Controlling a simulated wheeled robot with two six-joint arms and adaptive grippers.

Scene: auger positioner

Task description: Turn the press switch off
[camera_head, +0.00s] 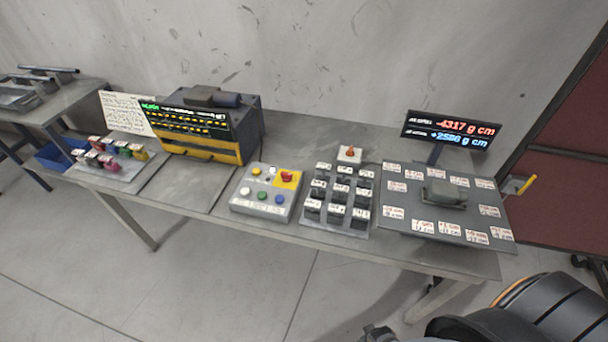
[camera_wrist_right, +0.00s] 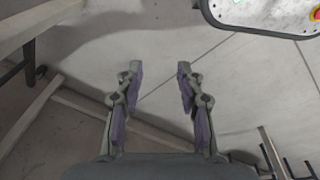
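The frames do not label any control as the press switch. A grey control box (camera_head: 265,193) on the table carries several coloured round buttons and a red switch (camera_head: 287,177) on a yellow plate. Behind the black blocks stands a small white box with an orange-red lever (camera_head: 350,151). Its exact position is too small to tell. My right gripper (camera_wrist_right: 158,72) is open and empty in the right wrist view, with bare floor beyond its fingers. In the head view part of my right arm shows at the lower right, away from the controls. My left gripper is not in view.
Black labelled blocks (camera_head: 338,202) stand right of the control box. Further right, a dark board (camera_head: 448,232) holds cards and a grey block (camera_head: 445,194), with a lit display (camera_head: 451,130) behind. A yellow-black machine (camera_head: 200,125) and coloured pots (camera_head: 110,155) stand left.

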